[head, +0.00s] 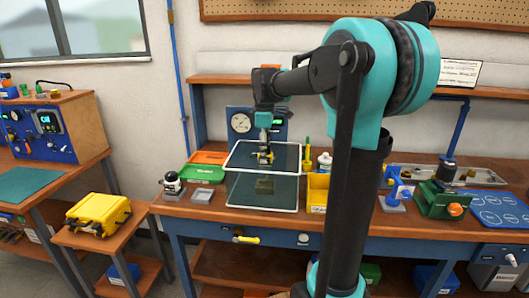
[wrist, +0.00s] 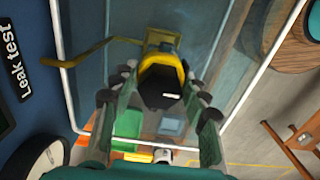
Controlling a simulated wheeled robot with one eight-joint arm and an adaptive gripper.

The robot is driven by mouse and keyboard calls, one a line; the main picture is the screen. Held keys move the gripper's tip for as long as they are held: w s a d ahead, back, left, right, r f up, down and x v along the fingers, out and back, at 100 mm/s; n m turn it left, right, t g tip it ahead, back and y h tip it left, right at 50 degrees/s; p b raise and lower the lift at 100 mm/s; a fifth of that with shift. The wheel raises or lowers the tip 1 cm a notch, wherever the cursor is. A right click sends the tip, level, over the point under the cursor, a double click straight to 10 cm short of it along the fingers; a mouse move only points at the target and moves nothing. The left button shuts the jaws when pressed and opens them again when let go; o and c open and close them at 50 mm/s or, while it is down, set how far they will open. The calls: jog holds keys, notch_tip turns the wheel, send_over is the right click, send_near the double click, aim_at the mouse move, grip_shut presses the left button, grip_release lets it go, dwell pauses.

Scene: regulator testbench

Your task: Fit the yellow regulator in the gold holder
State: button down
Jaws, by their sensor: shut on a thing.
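My gripper (head: 264,149) is shut on the yellow regulator (wrist: 178,62), which has a black body and hangs between the fingers in the wrist view. In the head view the regulator (head: 266,158) is small, at the upper part of the clear white-edged tank (head: 233,192). The gold holder (head: 265,186) shows lower in the tank, below the regulator. In the wrist view the holder (wrist: 161,38) lies just beyond the regulator, which partly hides it. The two look apart in the head view; the wrist view does not show the gap.
A gauge panel (head: 241,123) stands behind the tank. Green (head: 203,174) and orange (head: 208,157) trays lie to its left, and a yellow bin (head: 318,190) stands to its right. A yellow strip (wrist: 85,54) shows near the holder in the wrist view.

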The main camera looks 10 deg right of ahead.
jog(key=shift+f, duration=4.05)
dwell(4.0)
